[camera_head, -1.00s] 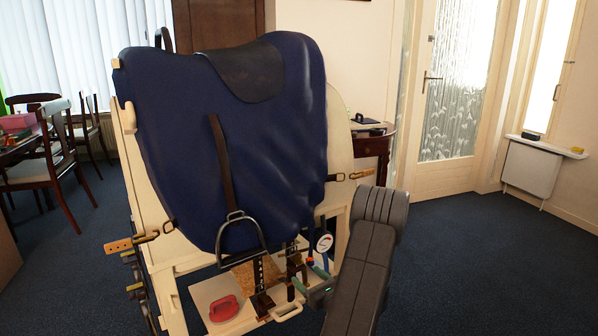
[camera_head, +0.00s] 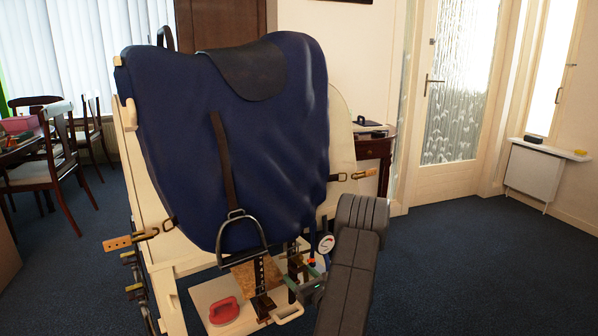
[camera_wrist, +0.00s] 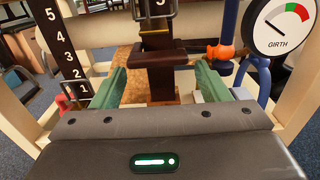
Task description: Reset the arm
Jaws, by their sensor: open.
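My arm (camera_head: 352,262) rises at the lower right of the head view. My gripper (camera_wrist: 160,82) shows in the wrist view with its two green fingers apart. In the head view the gripper is partly hidden behind my arm, low in front of the wooden stand. The blue pad (camera_head: 215,150) with a dark saddle seat (camera_head: 250,68) hangs over the stand, with a stirrup (camera_head: 241,232) on a brown strap.
A girth gauge (camera_wrist: 281,24) stands right of my gripper, beside an orange and blue fitting (camera_wrist: 222,52). A numbered black scale (camera_wrist: 66,50) is at left. A red clamp-like object (camera_head: 223,310) lies on the stand's board. Chairs stand far left; open carpet (camera_head: 480,260) lies right.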

